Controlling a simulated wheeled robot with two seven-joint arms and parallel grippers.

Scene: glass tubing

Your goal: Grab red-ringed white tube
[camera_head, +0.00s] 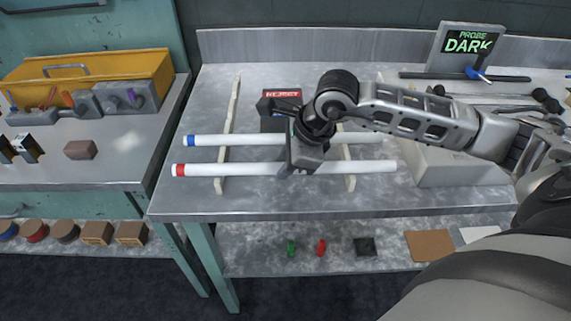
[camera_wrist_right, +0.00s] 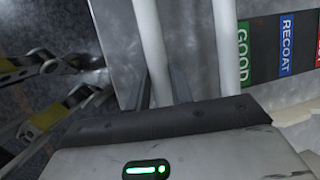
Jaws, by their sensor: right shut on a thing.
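A long white tube with a red ring at its left end (camera_head: 230,170) lies across two pale upright rails, on the near side. A second white tube with a blue ring (camera_head: 235,140) lies parallel behind it. My right gripper (camera_head: 302,166) is over the middle of the red-ringed tube and shut on it. In the right wrist view the two fingers (camera_wrist_right: 158,92) stand on either side of the red-ringed tube (camera_wrist_right: 152,45), with the blue-ringed tube (camera_wrist_right: 226,45) to the right, outside the fingers. The rings are out of that view.
The left rail (camera_head: 229,110) stands clear; my arm partly hides the right one. A REJECT sign (camera_head: 282,93) is behind the tubes. A pale block (camera_head: 440,165) stands right of them. A PROBE DARK display (camera_head: 468,45) is at the back. The table's near edge is free.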

